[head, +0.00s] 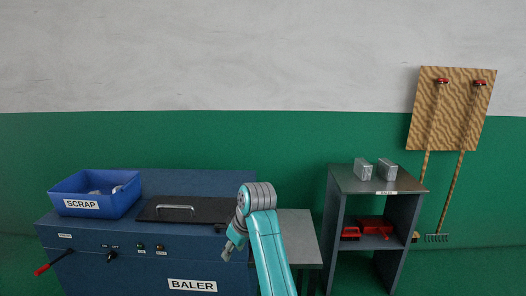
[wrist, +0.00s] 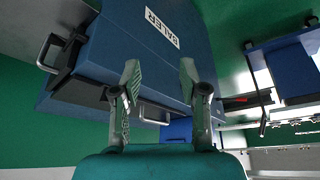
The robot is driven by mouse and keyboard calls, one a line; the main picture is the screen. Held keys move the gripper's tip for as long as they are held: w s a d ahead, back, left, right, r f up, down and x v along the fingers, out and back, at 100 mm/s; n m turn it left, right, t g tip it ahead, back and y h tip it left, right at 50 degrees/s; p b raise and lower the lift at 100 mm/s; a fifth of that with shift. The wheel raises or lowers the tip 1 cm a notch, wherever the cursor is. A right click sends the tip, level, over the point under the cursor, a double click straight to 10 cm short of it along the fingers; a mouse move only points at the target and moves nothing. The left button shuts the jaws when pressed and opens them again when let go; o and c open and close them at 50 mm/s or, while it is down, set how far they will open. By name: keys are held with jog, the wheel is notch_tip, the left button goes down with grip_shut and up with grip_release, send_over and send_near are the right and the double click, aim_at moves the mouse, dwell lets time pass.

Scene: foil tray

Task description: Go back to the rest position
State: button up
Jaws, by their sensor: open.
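My gripper (head: 231,248) is at the front right of the blue baler (head: 120,258) in the head view, at the end of my bent teal arm. It points down and to the left. In the wrist view both fingers of my gripper (wrist: 158,78) are spread apart with nothing between them. The blue baler (wrist: 125,45) with its BALER label lies beyond the fingers there. Whether the gripper touches the baler cannot be told from the head view.
A blue SCRAP bin (head: 95,196) and a dark lid with a handle (head: 175,209) are on the baler. A grey table (head: 298,232) is right of my arm. A shelf (head: 378,181) holds two silver blocks and red items. Tools hang on a wooden board (head: 452,105).

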jog(key=s+d+f+m+t, duration=0.1)
jog(key=s+d+f, duration=0.1)
jog(key=f, duration=0.5)
jog(key=s+d+f+m+t, duration=0.1)
jog(key=d+f, duration=0.1)
jog(key=f, duration=0.5)
jog(key=s+d+f+m+t+h, duration=0.1)
jog(key=s+d+f+m+t, duration=0.1)
jog(key=s+d+f, duration=0.6)
jog(key=s+d+f+m+t, duration=0.2)
jog(key=s+d+f, duration=0.3)
jog(key=s+f, duration=0.6)
jog(key=s+d+r+m+t+h, duration=0.15)
jog(key=s+d, duration=0.25)
jog(key=s, duration=0.7)
jog(key=s+d+r+m+t, duration=0.1)
jog(key=s+d+r+t, duration=0.15)
jog(key=s, duration=0.85)
jog(key=s+d+r+m+t+h, duration=0.1)
jog(key=s+d+r, duration=0.2)
jog(key=s+r, duration=1.2)
notch_tip(320, 180, up, 2)
jog(key=shift+s+d+r+m+t, duration=0.15)
jog(key=shift+s+r+m+t, duration=0.1)
jog(key=shift+m+t, duration=0.15)
jog(key=shift+w, duration=0.1)
jog(key=shift+c, duration=0.2)
